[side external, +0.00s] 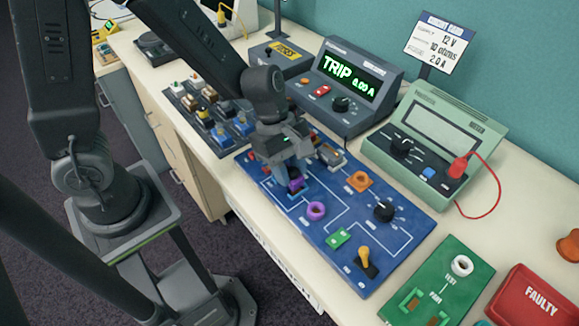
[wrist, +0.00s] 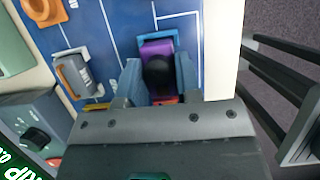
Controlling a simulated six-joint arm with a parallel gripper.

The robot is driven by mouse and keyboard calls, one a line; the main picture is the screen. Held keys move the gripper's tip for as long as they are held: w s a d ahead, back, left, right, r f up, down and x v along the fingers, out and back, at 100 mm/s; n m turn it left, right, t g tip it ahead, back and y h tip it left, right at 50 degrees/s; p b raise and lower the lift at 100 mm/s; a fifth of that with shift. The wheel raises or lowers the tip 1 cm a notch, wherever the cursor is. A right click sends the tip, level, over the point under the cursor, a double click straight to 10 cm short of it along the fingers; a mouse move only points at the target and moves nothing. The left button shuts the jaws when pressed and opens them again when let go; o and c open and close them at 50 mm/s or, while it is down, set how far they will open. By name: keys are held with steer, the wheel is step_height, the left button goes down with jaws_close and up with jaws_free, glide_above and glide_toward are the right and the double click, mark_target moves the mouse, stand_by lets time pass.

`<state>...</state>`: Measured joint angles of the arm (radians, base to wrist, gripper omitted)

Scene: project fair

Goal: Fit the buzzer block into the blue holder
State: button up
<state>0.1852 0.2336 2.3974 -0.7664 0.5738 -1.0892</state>
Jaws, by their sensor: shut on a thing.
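The buzzer block is purple with a black round top; it shows in the wrist view (wrist: 157,49) and in the side view (side external: 296,185). My gripper (wrist: 159,74) is shut on it, one finger on each side; in the side view my gripper (side external: 291,173) points down at the left part of the blue board. The blue holder (wrist: 173,34) shows as a rim just beyond and beside the block in the wrist view. In the side view the holder (side external: 293,194) lies directly under the block. Whether the block is seated or just above it, I cannot tell.
On the blue board (side external: 325,248) are a purple ring (side external: 316,211), an orange piece (side external: 359,181), a black knob (side external: 384,210) and a green piece (side external: 338,237). A grey-and-orange block (wrist: 74,75) stands beside my gripper. The TRIP meter (side external: 346,87) and a green meter (side external: 435,138) stand behind.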

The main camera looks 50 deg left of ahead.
steer(key=shift+f, duration=0.7)
stand_by(0.9)
steer(key=o, duration=1.5)
steer(key=shift+r, duration=0.1)
steer(key=shift+r, duration=3.9)
steer(key=shift+r, duration=0.1)
steer(key=s+a+r+m+t+y, duration=0.1)
steer(key=s+a+r+m+t, duration=0.1)
steer(key=m, duration=0.4)
steer(key=s+a+r+m+t+y, duration=0.1)
steer(key=s+a+r+m+y, duration=0.1)
steer(key=s+a+r+m, duration=0.2)
steer(key=s+a+r+m+t+y, duration=0.1)
steer(key=s+a+r+m+t, duration=0.1)
steer(key=m, duration=0.6)
steer(key=shift+s+a+r+t, duration=0.15)
steer(key=shift+s+a+r, duration=0.3)
steer(key=shift+a+r, duration=0.3)
steer(key=shift+s+a+r+t, duration=0.15)
steer(key=shift+s+a+r, duration=0.25)
steer(key=shift+a+r, duration=0.3)
